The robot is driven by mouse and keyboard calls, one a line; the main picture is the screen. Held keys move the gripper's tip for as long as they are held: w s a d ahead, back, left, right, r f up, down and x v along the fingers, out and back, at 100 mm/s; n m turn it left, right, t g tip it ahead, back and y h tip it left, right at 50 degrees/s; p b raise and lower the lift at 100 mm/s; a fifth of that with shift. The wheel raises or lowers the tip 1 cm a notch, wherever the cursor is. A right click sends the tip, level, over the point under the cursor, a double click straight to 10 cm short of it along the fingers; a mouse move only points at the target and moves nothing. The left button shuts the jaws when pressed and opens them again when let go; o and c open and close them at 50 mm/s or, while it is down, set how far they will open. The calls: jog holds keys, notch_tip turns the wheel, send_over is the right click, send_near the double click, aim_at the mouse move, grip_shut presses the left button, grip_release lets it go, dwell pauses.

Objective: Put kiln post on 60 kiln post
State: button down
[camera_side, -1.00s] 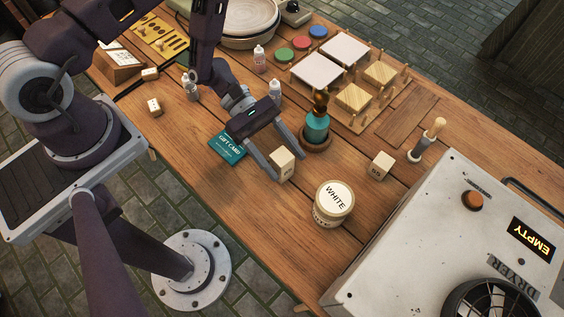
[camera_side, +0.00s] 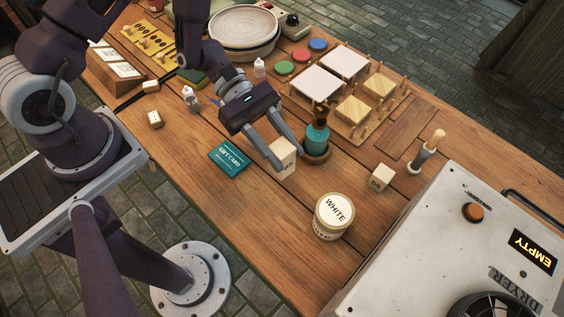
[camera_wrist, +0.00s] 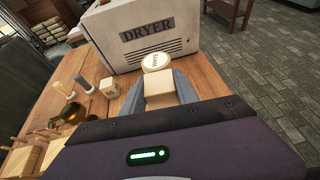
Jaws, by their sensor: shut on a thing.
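My gripper (camera_side: 283,154) is shut on a pale, block-like kiln post (camera_side: 285,160), with one finger on either side. The post stays upright and appears slightly above the table; its printed number is hard to read. The same held post shows between the fingers in the wrist view (camera_wrist: 160,91). A second pale kiln post (camera_side: 380,178), with a dark number that looks like 60, stands on the table to the right of my gripper. It also shows left of the held post in the wrist view (camera_wrist: 109,88).
A jar labelled WHITE (camera_side: 333,216) stands in front, between the two posts. A teal bottle (camera_side: 317,136) sits close behind my right finger. A gift card (camera_side: 229,157) lies at left. The dryer (camera_side: 449,235) fills the right. Bare wood surrounds the second post.

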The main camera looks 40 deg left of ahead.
jog(key=shift+w+a+r, duration=0.3)
jog(key=shift+r, duration=0.35)
jog(key=shift+w+a+r, duration=0.25)
jog(key=shift+a+r, duration=0.05)
jog(key=shift+r, duration=0.3)
jog(key=w+a+r+n+t, duration=0.3)
jog(key=a, duration=0.8)
jog(key=w+a+r+n+t, duration=0.2)
jog(key=a+r+t, duration=0.1)
jog(key=a, duration=0.8)
jog(key=shift+t+y, duration=0.3)
jog(key=shift+y, duration=0.1)
jog(key=f, duration=1)
jog(key=shift+a+f, duration=0.1)
jog(key=shift+a, duration=0.25)
jog(key=c, duration=0.9)
grip_release()
jog(key=shift+f, duration=0.1)
